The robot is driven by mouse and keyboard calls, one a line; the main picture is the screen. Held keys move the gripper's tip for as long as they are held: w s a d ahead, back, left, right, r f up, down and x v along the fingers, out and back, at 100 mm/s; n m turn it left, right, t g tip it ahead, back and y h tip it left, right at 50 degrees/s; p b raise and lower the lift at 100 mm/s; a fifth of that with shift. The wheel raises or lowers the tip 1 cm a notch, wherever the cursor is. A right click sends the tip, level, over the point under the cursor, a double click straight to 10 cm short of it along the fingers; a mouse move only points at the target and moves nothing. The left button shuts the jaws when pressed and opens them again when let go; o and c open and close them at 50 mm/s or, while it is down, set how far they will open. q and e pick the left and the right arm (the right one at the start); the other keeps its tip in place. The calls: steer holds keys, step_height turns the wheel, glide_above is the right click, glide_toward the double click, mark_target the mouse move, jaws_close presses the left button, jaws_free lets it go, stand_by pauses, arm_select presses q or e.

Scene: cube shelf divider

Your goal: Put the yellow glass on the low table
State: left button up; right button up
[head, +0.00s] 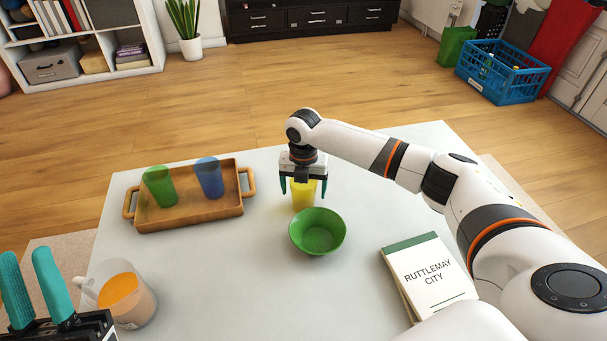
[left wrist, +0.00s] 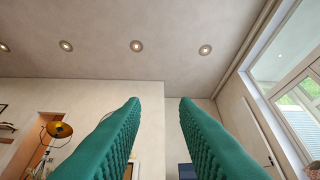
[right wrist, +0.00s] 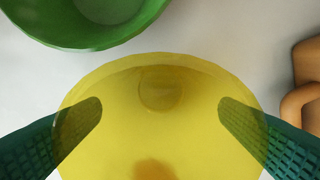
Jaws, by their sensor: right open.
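The yellow glass (head: 304,196) stands on the white low table (head: 350,165), just behind a green bowl. My right gripper (head: 304,188) points down over it, open, with one finger on either side of the glass. In the right wrist view the yellow glass (right wrist: 160,125) fills the space between the fingertips (right wrist: 160,110). The fingers are not visibly closed on it. My left gripper (head: 26,262) is open and empty at the lower left, pointing up. Its spread fingers also show in the left wrist view (left wrist: 160,105).
The green bowl (head: 318,232) sits close in front of the glass. A wooden tray (head: 190,215) holds a green glass (head: 159,187) and a blue glass (head: 209,177). A mug (head: 128,295) stands front left. A book (head: 428,275) lies at right. The table's middle front is clear.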

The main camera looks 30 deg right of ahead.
step_height(320, 180, up, 12)
steer(key=p, duration=0.5)
steer(key=s+a+f+m+t+y, duration=0.3)
steer(key=s+a+f+m, duration=0.15)
steer(key=a, duration=0.65)
steer(key=s+a+f+m+t+y, duration=0.3)
steer(key=s+a+m, duration=0.15)
steer(key=a, duration=0.65)
arm_select(q)
steer(key=w+f+g+y, duration=0.2)
steer(key=f+g, duration=0.4)
steer(key=f, duration=0.1)
steer(key=w+a+f+g+y, duration=0.1)
steer(key=w+f+g+y, duration=0.1)
steer(key=f+g, duration=0.4)
step_height(320, 180, down, 2)
steer(key=shift+w+f+g+y, duration=0.15)
steer(key=shift+w+g+y, duration=0.15)
steer(key=shift+w, duration=0.4)
arm_select(e)
steer(key=s+d+r+m+t+h, duration=0.1)
steer(key=s+d+r+m+t, duration=0.3)
steer(key=m, duration=0.4)
steer(key=s+d+r+m+t+h, duration=0.1)
steer(key=s+d+r+m+t, duration=0.3)
steer(key=r+m, duration=0.3)
steer(key=shift+d+m+t+h, duration=0.25)
steer(key=shift+m+t+h, duration=0.2)
steer(key=shift+m, duration=0.55)
steer(key=shift+s, duration=0.1)
